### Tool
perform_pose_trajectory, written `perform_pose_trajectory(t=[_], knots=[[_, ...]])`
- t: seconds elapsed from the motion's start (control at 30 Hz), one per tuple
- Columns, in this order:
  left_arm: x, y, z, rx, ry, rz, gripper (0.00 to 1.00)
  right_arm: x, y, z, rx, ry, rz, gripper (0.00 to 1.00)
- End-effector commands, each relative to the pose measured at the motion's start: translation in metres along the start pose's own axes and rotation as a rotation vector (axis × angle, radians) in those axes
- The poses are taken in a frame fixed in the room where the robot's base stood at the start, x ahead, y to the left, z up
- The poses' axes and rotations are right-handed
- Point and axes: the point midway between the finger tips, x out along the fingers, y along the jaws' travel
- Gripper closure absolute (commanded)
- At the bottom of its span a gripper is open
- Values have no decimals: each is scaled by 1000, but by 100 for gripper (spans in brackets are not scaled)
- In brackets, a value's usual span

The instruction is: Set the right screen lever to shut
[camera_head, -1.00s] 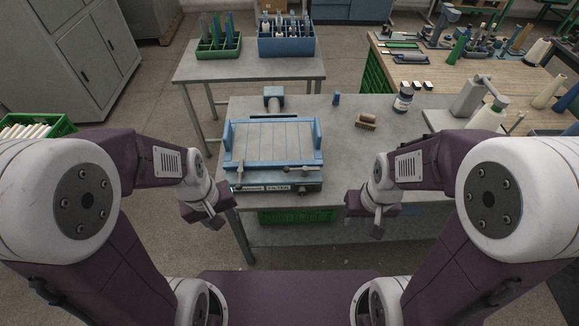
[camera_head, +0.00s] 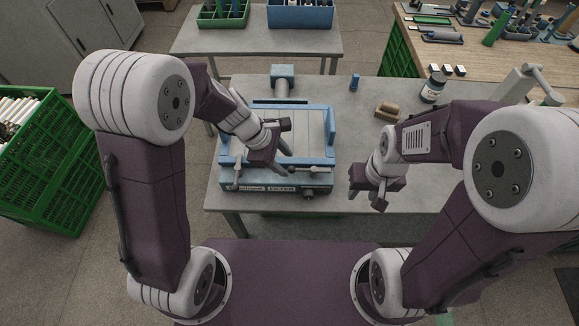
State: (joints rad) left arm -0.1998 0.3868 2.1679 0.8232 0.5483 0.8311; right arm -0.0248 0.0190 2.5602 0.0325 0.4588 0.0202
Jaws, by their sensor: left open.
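The blue-framed filter unit (camera_head: 328,150) stands on the grey table, with a pale slatted top and a label on its front. The right screen lever (camera_head: 312,170) is a small grey bar at the front right, lying roughly sideways along the front edge. The left screen lever (camera_head: 237,174) at the front left points roughly front to back. My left gripper (camera_head: 287,143) is open and empty above the unit's front middle, just behind and left of the right lever; contact cannot be told. My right gripper (camera_head: 368,193) hangs right of the unit, its jaws unclear.
A brush (camera_head: 387,111), a small blue piece (camera_head: 354,82) and a dark jar (camera_head: 433,87) stand on the table (camera_head: 345,120) behind and right. A wooden bench (camera_head: 410,38) is at the back right.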

Motion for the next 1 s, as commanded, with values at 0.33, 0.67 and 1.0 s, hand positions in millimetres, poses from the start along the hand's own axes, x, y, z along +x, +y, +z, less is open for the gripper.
perform_pose_trajectory(t=[0.33,0.67,1.0], knots=[[42,0,0,0,0,0,56,14,0,1,0,0,0,62],[42,0,0,1,0,1,89,14,0,1,0,0,0,62],[42,1,0,1,0,2,100,14,0,1,0,0,0,62]])
